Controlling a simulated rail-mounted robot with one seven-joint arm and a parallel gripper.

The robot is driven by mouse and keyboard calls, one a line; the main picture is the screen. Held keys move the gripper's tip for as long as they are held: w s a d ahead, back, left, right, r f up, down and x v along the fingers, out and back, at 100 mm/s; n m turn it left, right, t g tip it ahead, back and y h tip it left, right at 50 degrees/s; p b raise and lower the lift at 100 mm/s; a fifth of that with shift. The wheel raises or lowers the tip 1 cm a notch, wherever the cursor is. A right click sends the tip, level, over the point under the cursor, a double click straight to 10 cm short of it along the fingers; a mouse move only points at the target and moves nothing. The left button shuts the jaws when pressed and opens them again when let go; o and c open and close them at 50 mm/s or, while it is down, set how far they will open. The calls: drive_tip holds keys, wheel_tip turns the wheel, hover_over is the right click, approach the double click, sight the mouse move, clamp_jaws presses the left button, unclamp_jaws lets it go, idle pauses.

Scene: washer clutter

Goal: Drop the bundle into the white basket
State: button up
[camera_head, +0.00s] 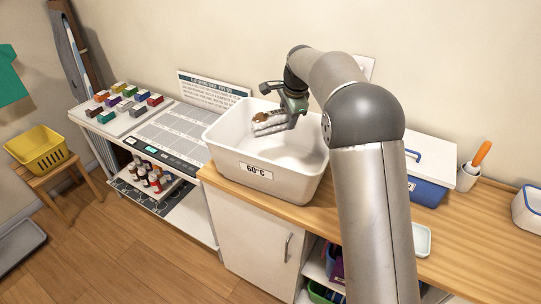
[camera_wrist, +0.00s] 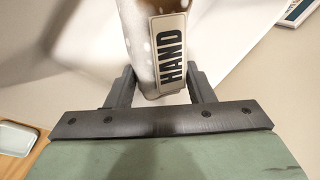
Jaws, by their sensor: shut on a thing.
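The white basket (camera_head: 259,171) with a "60°C" label stands on the wooden counter. My gripper (camera_head: 284,118) is over the basket's opening and shut on a bundle (camera_head: 268,124), which looks pale with a brown patch. In the wrist view the bundle (camera_wrist: 144,42) sits between the two fingers of my gripper (camera_wrist: 160,84) and carries a "HAND" label. The bundle shows within the basket's rim in the head view; I cannot tell how far it is above the basket's floor. Part of the basket's right side is hidden by my arm.
A blue box with a white lid (camera_head: 428,170), a white cup with an orange-handled tool (camera_head: 468,178) and a small tray (camera_head: 421,240) are on the counter to the right. A sorting table (camera_head: 160,137) with coloured blocks stands left. A yellow basket (camera_head: 38,149) is far left.

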drive_tip(key=shift+f+b, duration=0.85)
drive_tip(key=shift+f, duration=0.65)
drive_tip(key=o, duration=1.1)
drive_tip(key=b+v, duration=0.2)
drive_tip(key=v, duration=1.5)
drive_tip(key=shift+r, duration=0.25)
drive_tip(key=shift+d, duration=0.1)
